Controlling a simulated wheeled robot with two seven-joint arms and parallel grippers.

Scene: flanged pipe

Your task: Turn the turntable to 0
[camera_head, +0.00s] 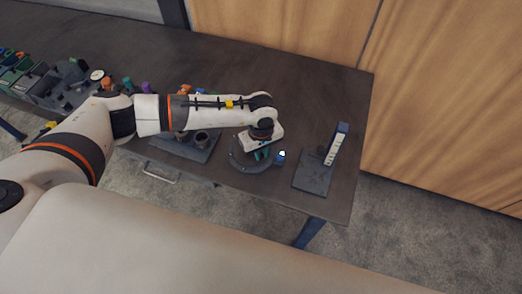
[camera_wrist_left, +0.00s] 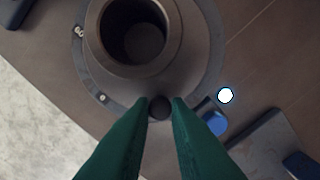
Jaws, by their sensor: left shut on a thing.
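The turntable (camera_head: 240,163) is a dark disc near the table's front edge, partly hidden under my left wrist. In the left wrist view its grey ring (camera_wrist_left: 213,60) bears small pale marks, and a wide dark hollow pipe (camera_wrist_left: 172,45) stands in the middle. My left gripper (camera_head: 263,154) reaches down over the disc's right part. In the left wrist view its green fingers (camera_wrist_left: 160,110) are shut on a small dark round peg (camera_wrist_left: 160,107) beside the pipe. The number at the ring's pointer is too small to read. My right gripper is not in view.
A blue piece (camera_head: 280,155) with a bright white light (camera_wrist_left: 225,95) sits right beside the disc. Farther right, a flat dark plate (camera_head: 313,180) carries an upright blue-and-white strip (camera_head: 336,146). A dark plate with cylinders (camera_head: 186,151) lies to the left. Bins (camera_head: 40,82) stand far left.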

